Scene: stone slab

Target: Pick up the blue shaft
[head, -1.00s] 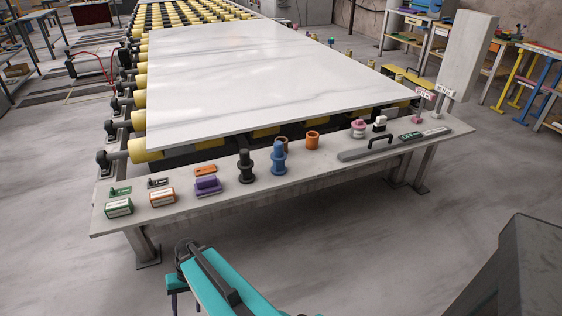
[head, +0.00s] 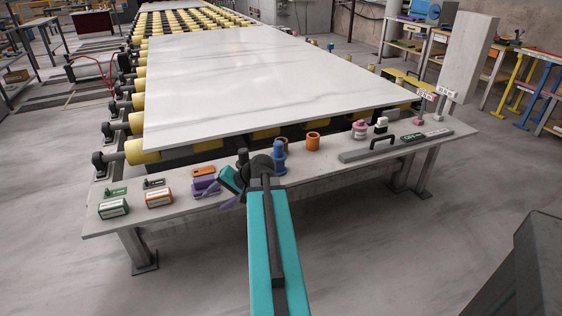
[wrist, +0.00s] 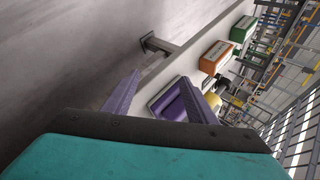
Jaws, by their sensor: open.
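The blue shaft (head: 279,155) stands upright on the pale ledge in front of the white slab in the head view. Its lower part is partly hidden by my arm. It does not show in the wrist view. My gripper (head: 210,195) is left of the shaft, over or just in front of the ledge's front edge near the purple block (head: 204,184), pointing left. Its two purple fingers are apart with nothing held between them; they also show in the wrist view (wrist: 160,80), with the purple block beyond the right finger.
A dark shaft (head: 242,157) stands left of the blue one, partly hidden by my arm. An orange ring (head: 313,141) stands to its right. Green (head: 113,209) and orange (head: 159,197) boxes sit at the left end. A grey bar with a black handle (head: 381,142) lies farther right.

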